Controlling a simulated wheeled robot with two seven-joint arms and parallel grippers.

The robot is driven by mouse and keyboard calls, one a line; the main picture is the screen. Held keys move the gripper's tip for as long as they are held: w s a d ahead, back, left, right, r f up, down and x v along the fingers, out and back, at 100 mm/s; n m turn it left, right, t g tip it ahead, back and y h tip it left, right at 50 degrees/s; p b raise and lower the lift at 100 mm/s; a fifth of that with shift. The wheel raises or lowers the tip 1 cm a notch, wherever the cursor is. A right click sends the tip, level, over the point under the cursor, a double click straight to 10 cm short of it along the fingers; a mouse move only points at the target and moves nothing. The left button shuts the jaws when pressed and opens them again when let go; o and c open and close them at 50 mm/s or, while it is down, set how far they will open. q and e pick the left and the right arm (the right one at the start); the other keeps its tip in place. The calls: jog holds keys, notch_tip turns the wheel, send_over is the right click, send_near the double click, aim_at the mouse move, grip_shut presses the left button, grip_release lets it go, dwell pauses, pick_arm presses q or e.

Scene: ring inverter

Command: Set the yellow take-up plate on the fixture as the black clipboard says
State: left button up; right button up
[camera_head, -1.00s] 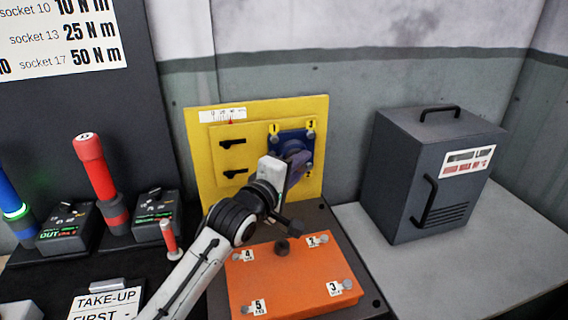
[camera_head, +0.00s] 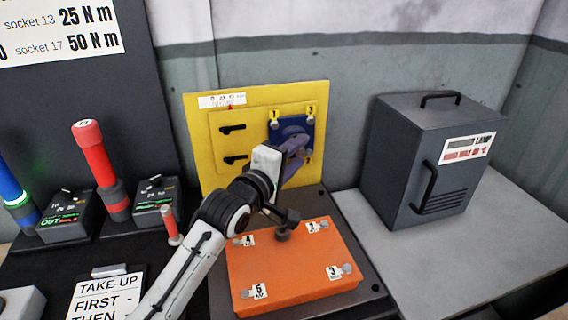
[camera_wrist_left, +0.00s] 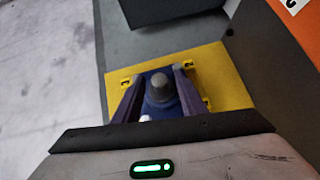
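The yellow take-up plate (camera_head: 240,150) is upright on a larger yellow backboard (camera_head: 198,170), with two black handles and numbered corner tags. A blue square part (camera_head: 291,129) is at its right side. In the left wrist view the blue part (camera_wrist_left: 161,103) carries a grey rounded knob (camera_wrist_left: 161,82). My left gripper (camera_head: 295,150) is in front of the blue part. Its two fingers (camera_wrist_left: 158,92) stand apart on either side of the knob; contact cannot be told. The black clipboard's white sheet (camera_head: 97,300) reads "TAKE-UP FIRST - THEN", and the rest is cut off. My right gripper is out of view.
An orange block (camera_head: 290,270) with several numbered bolts lies in front of the backboard, beneath my left arm. A dark grey cabinet (camera_head: 415,170) stands on the right bench (camera_head: 500,240). Red (camera_head: 96,160) and blue (camera_head: 15,195) tools stand at left. The right bench front is clear.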

pick_arm(q)
jog(key=v, duration=0.8)
jog(key=shift+s+a, duration=0.15)
jog(key=shift+s, duration=0.05)
